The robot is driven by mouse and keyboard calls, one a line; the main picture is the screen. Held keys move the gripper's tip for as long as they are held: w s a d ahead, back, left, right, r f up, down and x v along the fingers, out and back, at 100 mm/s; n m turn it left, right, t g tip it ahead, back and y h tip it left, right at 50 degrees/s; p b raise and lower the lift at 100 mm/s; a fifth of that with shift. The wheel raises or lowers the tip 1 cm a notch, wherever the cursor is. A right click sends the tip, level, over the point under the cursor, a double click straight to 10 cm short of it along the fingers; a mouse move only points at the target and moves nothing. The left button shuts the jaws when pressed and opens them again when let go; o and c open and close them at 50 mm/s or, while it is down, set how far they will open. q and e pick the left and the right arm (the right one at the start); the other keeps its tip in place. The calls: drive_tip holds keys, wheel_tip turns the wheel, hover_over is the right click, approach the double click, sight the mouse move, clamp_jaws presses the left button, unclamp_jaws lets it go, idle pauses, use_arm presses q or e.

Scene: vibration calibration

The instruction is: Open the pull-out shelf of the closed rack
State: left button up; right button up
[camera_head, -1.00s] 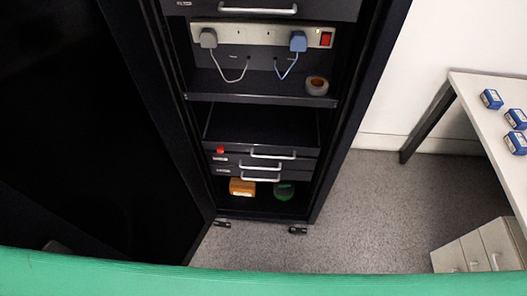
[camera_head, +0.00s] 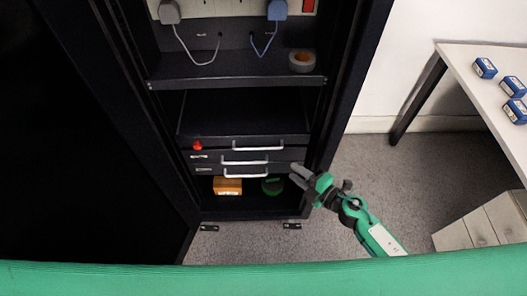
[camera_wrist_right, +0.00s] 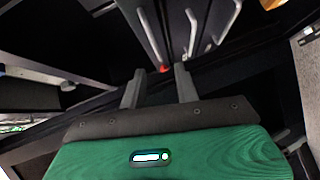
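The dark rack (camera_head: 340,100) stands with its front uncovered. Low in it are stacked fronts with pale bar handles: an upper handle (camera_head: 258,147), a middle handle (camera_head: 245,161) and a lower handle (camera_head: 240,174). They look pushed in. I cannot tell which front is the pull-out shelf. My right gripper (camera_head: 294,175) is at the right side of these fronts, apart from the handles. In the right wrist view its two fingers (camera_wrist_right: 160,87) are spread with nothing between them; several bar handles (camera_wrist_right: 190,32) show beyond them. My left gripper is not in view.
A red knob (camera_head: 197,146) is at the upper front's left. A tape roll (camera_head: 302,61) lies on a shelf above. A table (camera_head: 470,75) with blue boxes stands right.

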drive_tip(key=w+a+n, duration=0.1)
drive_tip(key=w+a, duration=0.8)
drive_tip(key=a, duration=0.1)
drive_tip(key=shift+w+a+f+y, duration=0.2)
drive_tip(key=shift+w+f+y, duration=0.05)
drive_tip(key=shift+f+y, duration=0.1)
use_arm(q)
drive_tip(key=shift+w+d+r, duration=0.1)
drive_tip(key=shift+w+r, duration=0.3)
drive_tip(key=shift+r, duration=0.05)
use_arm(e)
clamp_jaws()
